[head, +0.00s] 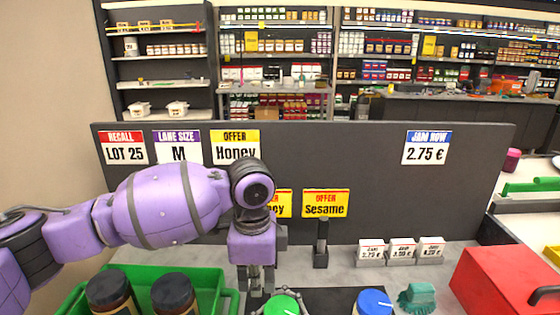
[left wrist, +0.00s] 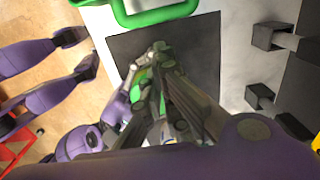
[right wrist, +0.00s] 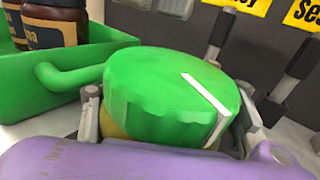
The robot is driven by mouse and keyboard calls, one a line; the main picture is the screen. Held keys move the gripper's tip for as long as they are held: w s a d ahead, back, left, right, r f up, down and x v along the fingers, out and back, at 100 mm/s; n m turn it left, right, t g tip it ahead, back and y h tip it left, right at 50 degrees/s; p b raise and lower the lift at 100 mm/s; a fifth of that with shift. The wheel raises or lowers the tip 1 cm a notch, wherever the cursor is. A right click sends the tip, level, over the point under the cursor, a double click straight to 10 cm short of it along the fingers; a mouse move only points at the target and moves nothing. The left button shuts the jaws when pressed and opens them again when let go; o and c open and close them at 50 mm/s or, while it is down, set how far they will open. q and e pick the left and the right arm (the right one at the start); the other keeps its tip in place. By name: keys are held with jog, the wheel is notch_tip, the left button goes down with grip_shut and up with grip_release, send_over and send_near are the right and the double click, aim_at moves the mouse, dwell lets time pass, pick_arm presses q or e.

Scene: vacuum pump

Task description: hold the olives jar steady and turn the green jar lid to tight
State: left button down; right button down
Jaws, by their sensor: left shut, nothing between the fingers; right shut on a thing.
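The green jar lid (head: 282,306) with a white stripe shows at the bottom of the head view. It fills the middle of the right wrist view (right wrist: 160,95), seated on the olives jar (right wrist: 118,130), whose yellowish body shows only as a strip under the lid. My right gripper (right wrist: 168,128) is shut on the olives jar, one finger at each side below the lid. My left gripper (head: 256,284) points down just behind and left of the lid, shut and empty. In the left wrist view its fingers (left wrist: 165,95) partly cover the lid and jar; contact cannot be told.
A green crate (head: 205,275) with dark brown jars stands left. A blue lid (head: 374,303) and a teal ridged object (head: 416,298) are to the right, then a red box (head: 508,282). A dark sign panel (head: 380,190) stands behind, with small price holders (head: 401,252) before it.

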jog(key=shift+f, duration=0.3)
pick_arm(q)
notch_tip(320, 180, up, 3)
jog(key=shift+r, duration=0.1)
